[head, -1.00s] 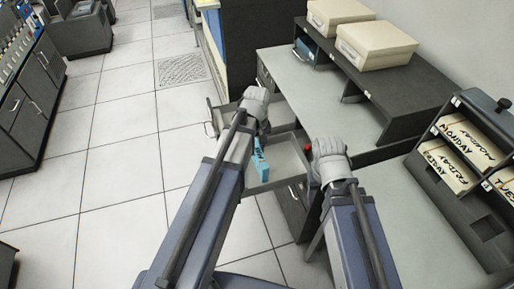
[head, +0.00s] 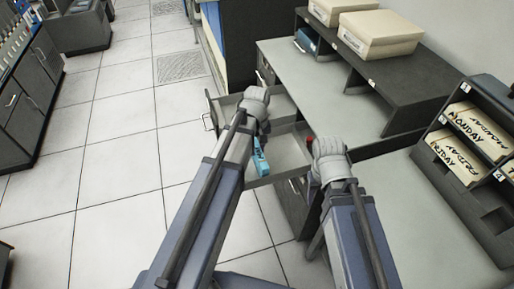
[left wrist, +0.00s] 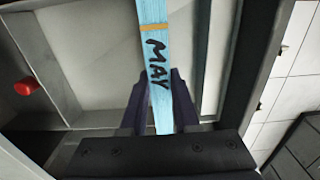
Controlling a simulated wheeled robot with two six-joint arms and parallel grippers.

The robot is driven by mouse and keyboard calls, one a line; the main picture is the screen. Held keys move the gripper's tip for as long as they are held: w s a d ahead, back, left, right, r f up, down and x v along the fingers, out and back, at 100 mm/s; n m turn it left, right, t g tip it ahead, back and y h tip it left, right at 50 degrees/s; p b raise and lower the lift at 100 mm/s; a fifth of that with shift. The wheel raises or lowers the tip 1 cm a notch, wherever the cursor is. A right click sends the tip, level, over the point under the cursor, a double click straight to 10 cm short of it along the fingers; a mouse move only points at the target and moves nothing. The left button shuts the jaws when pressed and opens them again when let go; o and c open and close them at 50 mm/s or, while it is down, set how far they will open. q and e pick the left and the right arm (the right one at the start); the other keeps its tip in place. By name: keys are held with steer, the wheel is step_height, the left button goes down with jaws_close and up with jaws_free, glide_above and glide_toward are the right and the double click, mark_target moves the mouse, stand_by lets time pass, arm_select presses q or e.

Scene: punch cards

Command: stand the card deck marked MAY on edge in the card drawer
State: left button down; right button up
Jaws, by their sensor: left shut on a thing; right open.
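The light-blue card deck marked MAY (left wrist: 157,55) has a tan band and stands narrow side up in the left wrist view; part of it shows in the head view (head: 260,160). My left gripper (left wrist: 158,90) is shut on the deck, with a dark finger on each side. The deck is over or inside the open grey card drawer (head: 290,150); I cannot tell whether it touches the floor of the drawer (left wrist: 95,45). My right gripper (head: 322,150) is open beside the drawer's right side, its fingers largely hidden.
A small red knob (left wrist: 26,86) is by the drawer side. A grey desk (head: 325,90) with cream boxes (head: 380,35) stands behind. A rack of cards marked MONDAY and FRIDAY (head: 455,150) is at right. Tiled floor (head: 120,150) is clear at left.

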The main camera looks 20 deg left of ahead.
arm_select(q)
steer(key=c, duration=0.6)
jaws_free()
steer(key=shift+r, duration=0.1)
step_height(320, 180, up, 8)
steer(key=p, duration=0.8)
steer(key=shift+f, duration=0.2)
